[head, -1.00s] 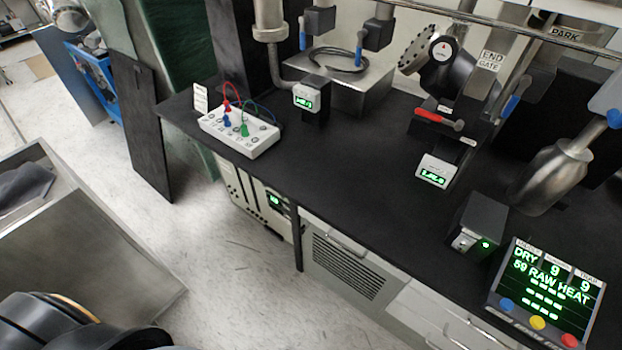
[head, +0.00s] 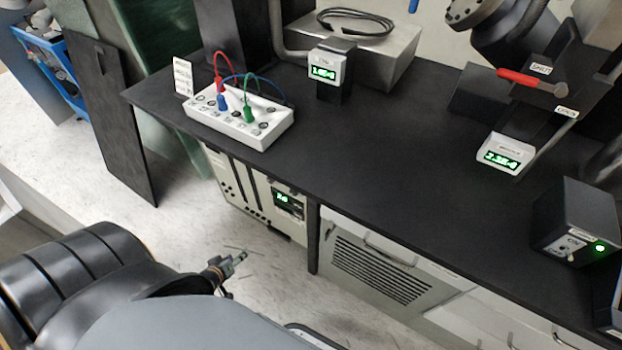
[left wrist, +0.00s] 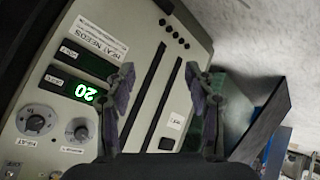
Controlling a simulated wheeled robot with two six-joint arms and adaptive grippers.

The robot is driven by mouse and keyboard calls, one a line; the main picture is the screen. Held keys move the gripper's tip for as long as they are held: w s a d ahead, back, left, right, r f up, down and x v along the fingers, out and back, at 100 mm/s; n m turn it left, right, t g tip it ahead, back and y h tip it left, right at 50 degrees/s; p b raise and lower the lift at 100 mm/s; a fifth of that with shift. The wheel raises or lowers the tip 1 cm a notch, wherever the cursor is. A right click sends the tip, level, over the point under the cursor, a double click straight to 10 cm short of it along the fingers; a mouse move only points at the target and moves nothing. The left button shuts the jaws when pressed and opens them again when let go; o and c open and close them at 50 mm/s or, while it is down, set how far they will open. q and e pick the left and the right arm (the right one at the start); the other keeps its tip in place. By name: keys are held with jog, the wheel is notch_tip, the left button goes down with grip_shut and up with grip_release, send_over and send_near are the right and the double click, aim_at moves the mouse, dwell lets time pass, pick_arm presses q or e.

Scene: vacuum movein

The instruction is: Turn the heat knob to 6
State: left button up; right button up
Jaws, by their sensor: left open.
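The grey-green control unit (head: 232,190) stands under the black bench, with a lit green display (head: 289,203) at its right end. In the left wrist view its panel shows tilted, with a display (left wrist: 82,92) lit in green digits. Below that display are two round knobs, a left knob (left wrist: 36,121) and a right knob (left wrist: 79,130). Their small labels and pointer settings are too blurred to read surely. My left gripper (head: 228,269) is in front of the unit, below the bench edge. In its wrist view the open fingers (left wrist: 160,85) hold nothing and lie right of the knobs.
The black bench (head: 390,150) overhangs the unit. On it are a white socket box (head: 238,118) with coloured leads and small lit meters (head: 325,68). A grey vented cabinet (head: 375,265) stands right of the unit. Pale floor (head: 185,225) lies clear in front.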

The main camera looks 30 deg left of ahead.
pick_arm(q)
jog(key=w+r+n+t+b, duration=0.3)
jog(key=w+b, duration=0.3)
jog(key=n+t+h+b, duration=0.4)
jog(key=n+t+b, duration=0.2)
jog(key=n+b, duration=0.6)
send_near(293, 194)
jog(key=shift+y, duration=0.4)
jog(key=w, duration=0.2)
jog(key=w+b, duration=0.1)
jog(key=w, duration=0.1)
jog(key=w+b, duration=0.1)
jog(key=w, duration=0.2)
jog(key=shift+d+r, duration=0.2)
jog(key=shift+d, duration=0.15)
jog(key=shift+w+d, duration=0.1)
jog(key=shift+w, duration=0.55)
pick_arm(e)
jog(key=w+a+r+t, duration=0.2)
jog(key=w+r, duration=0.1)
jog(key=w, duration=0.3)
jog(key=w+a+r+t+y, duration=0.1)
jog(key=w+a+r+t, duration=0.2)
jog(key=w, duration=0.3)
jog(key=shift+w+a+y, duration=0.25)
jog(key=shift+w+y, duration=0.05)
jog(key=shift+w, duration=0.05)
